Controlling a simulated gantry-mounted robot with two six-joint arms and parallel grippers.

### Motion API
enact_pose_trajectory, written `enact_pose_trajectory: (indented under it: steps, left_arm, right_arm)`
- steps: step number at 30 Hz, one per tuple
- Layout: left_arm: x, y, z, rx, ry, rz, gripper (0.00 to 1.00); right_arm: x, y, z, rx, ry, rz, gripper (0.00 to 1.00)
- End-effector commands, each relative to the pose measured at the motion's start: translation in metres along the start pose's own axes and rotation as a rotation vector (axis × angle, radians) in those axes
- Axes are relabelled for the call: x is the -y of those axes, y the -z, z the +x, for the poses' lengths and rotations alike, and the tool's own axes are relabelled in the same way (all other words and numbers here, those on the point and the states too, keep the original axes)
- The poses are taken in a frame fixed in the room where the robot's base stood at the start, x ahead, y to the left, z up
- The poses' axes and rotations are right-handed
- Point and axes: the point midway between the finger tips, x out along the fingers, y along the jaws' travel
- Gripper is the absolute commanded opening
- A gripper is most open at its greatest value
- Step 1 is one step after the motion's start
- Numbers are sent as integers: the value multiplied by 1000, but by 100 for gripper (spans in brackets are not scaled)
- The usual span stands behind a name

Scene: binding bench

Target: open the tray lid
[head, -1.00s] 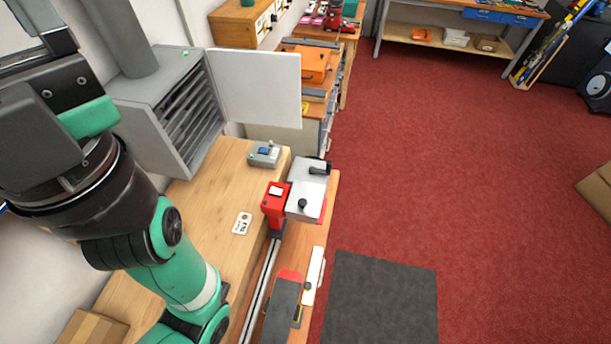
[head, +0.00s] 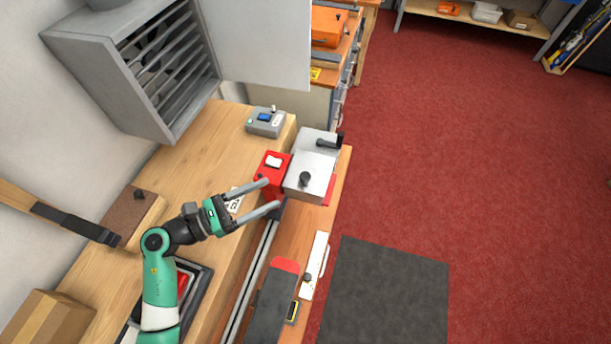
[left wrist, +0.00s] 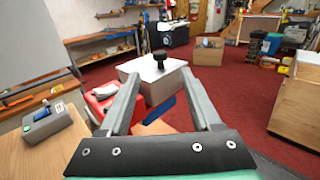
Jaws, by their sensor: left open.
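A pale box-like lid (head: 318,188) with a black knob (head: 305,179) sits at the right side of the bench, beside a red unit (head: 270,164). It looks closed. My left gripper (head: 272,194) is open and empty, its two fingers pointing at the lid from the left, over or near the red unit. In the left wrist view the lid (left wrist: 152,88) and its knob (left wrist: 160,59) show ahead, between and beyond the fingertips (left wrist: 160,76). The fingers appear apart from the knob. What lies under the lid is hidden. My right gripper is not seen.
A grey control box (head: 265,121) is on the bench (head: 228,125). A slotted grey cabinet (head: 110,75) with an open white door is at the back left. Dark mat (head: 385,295) lies on clear red floor.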

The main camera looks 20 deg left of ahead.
Motion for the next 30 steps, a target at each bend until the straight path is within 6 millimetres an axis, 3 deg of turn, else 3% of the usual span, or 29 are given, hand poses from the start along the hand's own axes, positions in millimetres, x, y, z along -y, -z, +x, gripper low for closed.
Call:
enact_pose_trajectory:
  steps: [9, 15, 26, 30]
  left_arm:
    - [1, -2, 66, 2, 5, 1, 64]
    - [1, -1, 100, 1, 3, 1, 64]
    - [0, -1, 109, 2, 1, 1, 64]
    - [0, -1, 109, 2, 1, 1, 41]
  right_arm:
    - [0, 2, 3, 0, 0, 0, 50]
    - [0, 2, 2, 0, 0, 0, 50]
    - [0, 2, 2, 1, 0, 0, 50]
    - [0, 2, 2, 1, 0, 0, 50]
